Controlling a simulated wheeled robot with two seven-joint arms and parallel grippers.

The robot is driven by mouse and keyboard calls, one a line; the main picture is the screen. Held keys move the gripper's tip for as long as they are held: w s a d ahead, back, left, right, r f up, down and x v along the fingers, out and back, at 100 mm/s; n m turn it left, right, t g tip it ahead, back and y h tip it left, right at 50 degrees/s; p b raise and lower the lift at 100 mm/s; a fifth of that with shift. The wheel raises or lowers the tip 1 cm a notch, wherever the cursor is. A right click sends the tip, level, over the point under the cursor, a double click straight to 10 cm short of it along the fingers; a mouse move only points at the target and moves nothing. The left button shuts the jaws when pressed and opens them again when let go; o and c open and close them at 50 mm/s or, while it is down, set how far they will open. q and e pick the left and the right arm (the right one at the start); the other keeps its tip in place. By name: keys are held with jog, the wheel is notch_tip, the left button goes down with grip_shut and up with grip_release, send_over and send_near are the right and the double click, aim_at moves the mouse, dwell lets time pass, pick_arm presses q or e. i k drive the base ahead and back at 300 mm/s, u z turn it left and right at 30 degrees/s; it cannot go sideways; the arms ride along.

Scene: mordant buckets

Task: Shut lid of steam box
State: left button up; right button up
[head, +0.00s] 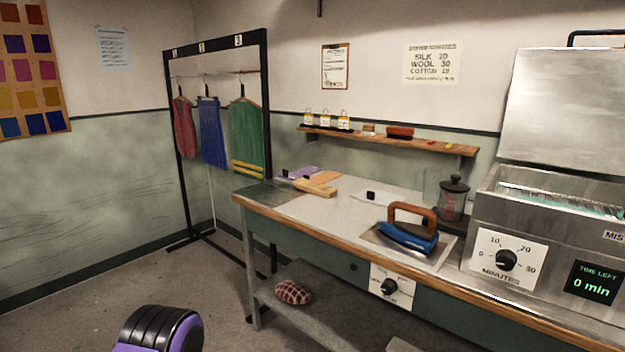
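The metal steam box (490,213) stands on the right end of the worktable. Its lid (562,108) is raised, tilted back near the wall, with a black handle (590,36) along its top edge. The open top shows a rack inside. The box front has a dial (506,260) marked in minutes and a display (594,282) reading 0 min. The box's right side is cut off by the frame. Neither of my grippers is in view; only a black and purple part of my arm shows at the bottom left.
A blue iron (408,235) rests on a plate on the worktable (300,205), left of the box. A dark-lidded jar (453,200) stands close to the box's left side. A garment rack (265,130) stands left of the table. Floor at the left is clear.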

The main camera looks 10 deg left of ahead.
aim_at(565, 108)
jog(key=z, duration=2.1)
jog(key=i, duration=0.85)
jog(key=u, duration=1.1)
